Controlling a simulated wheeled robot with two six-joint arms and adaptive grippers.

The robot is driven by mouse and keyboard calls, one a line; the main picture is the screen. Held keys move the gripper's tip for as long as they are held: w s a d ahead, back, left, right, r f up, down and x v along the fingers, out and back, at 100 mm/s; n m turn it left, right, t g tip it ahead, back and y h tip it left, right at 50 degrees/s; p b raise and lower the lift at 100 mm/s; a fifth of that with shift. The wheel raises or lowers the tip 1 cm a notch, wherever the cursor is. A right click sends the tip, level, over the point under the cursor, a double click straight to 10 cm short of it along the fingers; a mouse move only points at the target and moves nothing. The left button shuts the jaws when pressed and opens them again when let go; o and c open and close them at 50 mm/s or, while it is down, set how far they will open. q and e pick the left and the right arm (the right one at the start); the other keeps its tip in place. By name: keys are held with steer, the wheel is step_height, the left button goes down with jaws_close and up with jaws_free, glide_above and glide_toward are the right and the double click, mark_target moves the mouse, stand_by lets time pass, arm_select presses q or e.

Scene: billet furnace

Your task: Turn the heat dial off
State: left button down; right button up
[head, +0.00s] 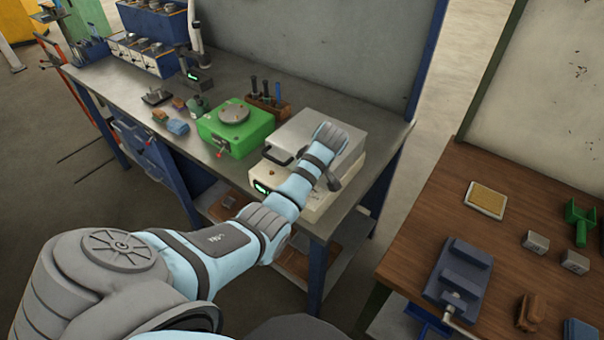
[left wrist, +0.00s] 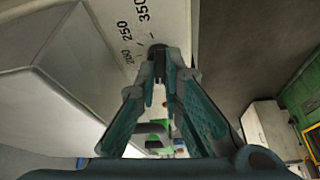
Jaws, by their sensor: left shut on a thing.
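The billet furnace (head: 341,172), a cream box with a grey lid and a green display, stands at the front right of the steel bench. Its heat dial (left wrist: 157,49) shows as a small dark knob in the left wrist view, beside printed numbers including 250 and 350. My left gripper (left wrist: 159,75) has its fingertips closed together on the dial. In the head view my left gripper (head: 333,181) is at the furnace front, and my arm hides the dial. The dial's exact pointer setting cannot be read. My right gripper is not in view.
A green box with a round plate (head: 236,130) stands left of the furnace on the bench (head: 190,108). A tool rack (head: 267,104) is behind. A wooden table (head: 424,235) with a blue vise (head: 459,277) stands at right, with a floor gap between.

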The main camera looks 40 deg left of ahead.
arm_select(q)
steer(key=shift+w+r, duration=0.1)
steer(key=c, duration=1.7)
jaws_free()
steer(key=v, duration=0.7)
steer(key=shift+d+r, duration=0.15)
